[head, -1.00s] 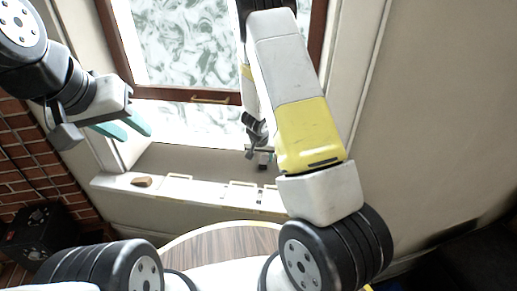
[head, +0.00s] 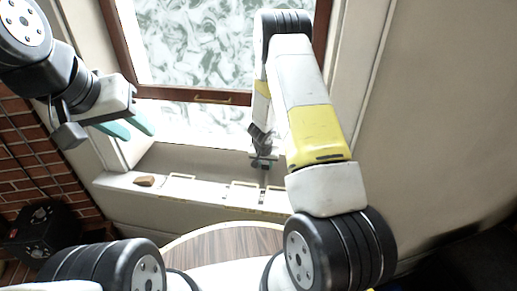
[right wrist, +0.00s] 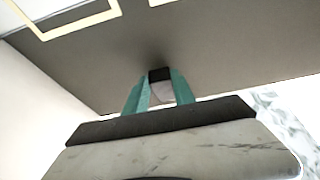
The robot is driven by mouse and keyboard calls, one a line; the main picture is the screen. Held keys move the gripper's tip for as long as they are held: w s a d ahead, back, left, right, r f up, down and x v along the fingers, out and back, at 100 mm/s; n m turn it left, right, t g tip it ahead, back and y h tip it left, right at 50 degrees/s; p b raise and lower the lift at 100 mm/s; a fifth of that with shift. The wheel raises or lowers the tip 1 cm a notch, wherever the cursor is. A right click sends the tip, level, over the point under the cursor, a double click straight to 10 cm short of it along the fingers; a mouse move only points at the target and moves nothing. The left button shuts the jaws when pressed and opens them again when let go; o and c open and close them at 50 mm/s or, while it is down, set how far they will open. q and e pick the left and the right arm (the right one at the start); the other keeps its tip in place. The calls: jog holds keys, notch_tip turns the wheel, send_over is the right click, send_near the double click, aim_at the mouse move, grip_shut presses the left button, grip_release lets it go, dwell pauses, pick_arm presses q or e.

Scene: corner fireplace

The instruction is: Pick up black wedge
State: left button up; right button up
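A small block with a black face, which looks like the black wedge (right wrist: 160,74), shows in the right wrist view between the fingertips of my right gripper (right wrist: 161,88). Its lower part is grey and partly hidden by the teal fingers. The fingers stand apart on either side of it; I cannot tell whether they touch it. In the head view my right gripper (head: 264,163) points down over the grey sill below the window, and the wedge is too small to make out. My left gripper (head: 138,128) is open and empty at the left, its teal fingers apart.
A brown block (head: 144,181) lies on the white ledge (head: 115,182) left of several pale rectangular frames (head: 243,190). The window (head: 195,50) stands behind. A round wooden table top (head: 220,243) is in front. A dark box (head: 42,232) stands at the lower left.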

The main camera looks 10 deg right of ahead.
grip_shut()
jog(key=shift+r, duration=0.15)
